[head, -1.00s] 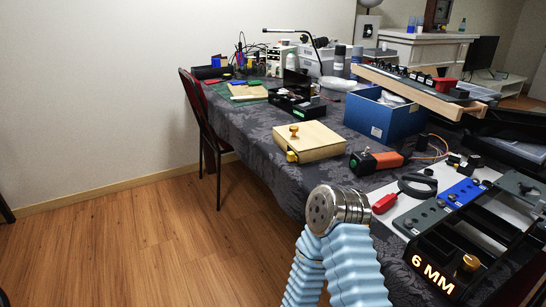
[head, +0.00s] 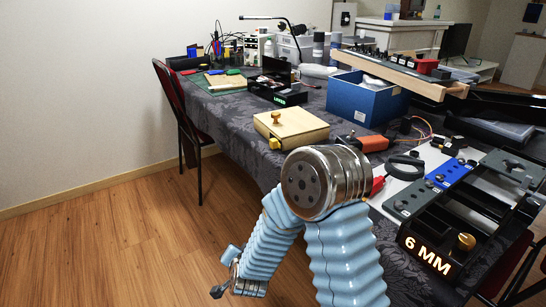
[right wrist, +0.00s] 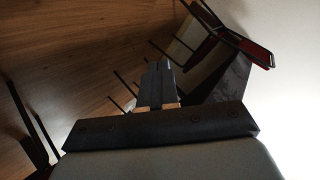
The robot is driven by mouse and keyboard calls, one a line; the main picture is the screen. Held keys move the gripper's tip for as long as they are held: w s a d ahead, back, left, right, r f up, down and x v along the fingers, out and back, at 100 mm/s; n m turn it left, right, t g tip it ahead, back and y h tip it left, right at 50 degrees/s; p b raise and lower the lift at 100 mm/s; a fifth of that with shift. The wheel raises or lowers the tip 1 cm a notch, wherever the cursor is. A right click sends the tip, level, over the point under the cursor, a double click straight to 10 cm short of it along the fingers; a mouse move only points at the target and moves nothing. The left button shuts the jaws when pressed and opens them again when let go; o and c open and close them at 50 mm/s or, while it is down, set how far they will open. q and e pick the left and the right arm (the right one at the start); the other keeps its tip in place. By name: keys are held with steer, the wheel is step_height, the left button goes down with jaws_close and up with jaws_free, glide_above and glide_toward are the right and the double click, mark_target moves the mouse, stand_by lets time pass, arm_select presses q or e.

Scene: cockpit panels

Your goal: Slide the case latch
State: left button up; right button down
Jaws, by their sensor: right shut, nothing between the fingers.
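The case is a light wooden box (head: 292,127) on the cloth-covered table in the head view. A brass knob (head: 276,118) stands on its lid and a yellow brass latch piece (head: 275,143) sits at its front left corner. My right gripper (right wrist: 158,68) shows in the right wrist view with its dark fingers together and nothing between them, over the floor. In the head view my bent arm hangs in front of the table, well short of the case; its end is small at lower left. My left gripper is not in view.
An orange-black tool (head: 362,143), a blue bin (head: 366,102) and a panel rack marked 6 MM (head: 428,250) lie right of the case. A chair (head: 180,115) stands at the table's left edge. The wooden floor (head: 110,240) at left is clear.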

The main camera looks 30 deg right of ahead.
mark_target(277, 145)
arm_select(q)
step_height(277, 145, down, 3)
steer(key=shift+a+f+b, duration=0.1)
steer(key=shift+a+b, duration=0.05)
steer(key=shift+b, duration=1.05)
arm_select(e)
steer(key=d+r+m+h, duration=0.3)
steer(key=r+m, duration=0.2)
steer(key=r, duration=0.3)
steer(key=s+d+r+m+t+h, duration=0.1)
steer(key=d+r+m+h, duration=0.2)
steer(key=r, duration=0.5)
steer(key=s+d+r+m+h, duration=0.1)
steer(key=d+r+m+h, duration=0.2)
steer(key=r+m, duration=0.5)
steer(key=shift+s+d+t+h, duration=0.25)
steer(key=shift+t+h, duration=0.05)
steer(key=shift+h, duration=0.6)
steer(key=shift+w, duration=0.1)
